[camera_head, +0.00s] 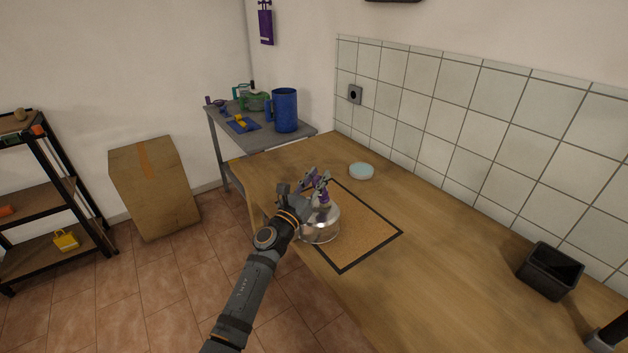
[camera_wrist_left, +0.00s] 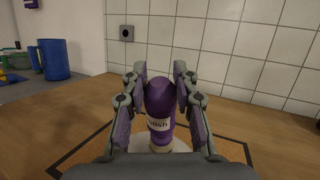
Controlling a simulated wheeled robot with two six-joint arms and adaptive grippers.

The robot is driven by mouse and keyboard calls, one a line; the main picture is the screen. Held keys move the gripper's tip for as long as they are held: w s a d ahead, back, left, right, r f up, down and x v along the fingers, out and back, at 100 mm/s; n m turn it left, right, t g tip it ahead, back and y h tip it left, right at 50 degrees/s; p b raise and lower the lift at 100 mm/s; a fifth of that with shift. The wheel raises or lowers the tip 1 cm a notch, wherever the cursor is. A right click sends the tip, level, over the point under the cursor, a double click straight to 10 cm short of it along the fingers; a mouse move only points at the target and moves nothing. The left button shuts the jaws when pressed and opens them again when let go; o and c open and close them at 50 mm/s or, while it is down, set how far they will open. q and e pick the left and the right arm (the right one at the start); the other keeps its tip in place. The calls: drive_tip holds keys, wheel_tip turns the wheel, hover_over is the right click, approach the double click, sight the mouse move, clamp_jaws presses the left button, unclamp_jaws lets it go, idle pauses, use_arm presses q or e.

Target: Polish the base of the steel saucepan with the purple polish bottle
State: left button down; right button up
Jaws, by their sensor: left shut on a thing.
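The steel saucepan (camera_head: 320,234) sits on a cork mat with a black border (camera_head: 368,232), at the near left side of the wooden table. My left gripper (camera_head: 318,183) is over the saucepan, with its fingers shut on the purple polish bottle (camera_wrist_left: 160,97). The bottle is roughly upright, and its label faces the wrist camera. Its lower end is at or just above the top of the saucepan; I cannot tell if they touch. My arm and gripper hide part of the saucepan. My right gripper is not clearly in view.
A pale blue round dish (camera_head: 361,171) lies behind the mat. A black open bin (camera_head: 549,271) stands at the right. A grey side table (camera_head: 212,126) holds a blue jug (camera_head: 285,110). A cardboard box (camera_head: 153,190) is on the floor. The table between mat and bin is clear.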

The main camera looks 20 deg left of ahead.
use_arm(q)
drive_tip(key=shift+w+d+f+b, duration=0.1)
drive_tip(key=shift+w+d+b, duration=0.2)
drive_tip(key=shift+w, duration=0.05)
drive_tip(key=shift+w+d, duration=1)
drive_tip(key=shift+w, duration=0.3)
drive_tip(key=shift+w+d+b, duration=0.25)
drive_tip(key=shift+w+b, duration=0.05)
drive_tip(key=shift+b, duration=0.3)
drive_tip(key=shift+w+d, duration=0.2)
drive_tip(key=shift+w, duration=0.05)
wheel_tip(320, 180, up, 7)
drive_tip(key=p, duration=0.6)
drive_tip(key=shift+p, duration=0.3)
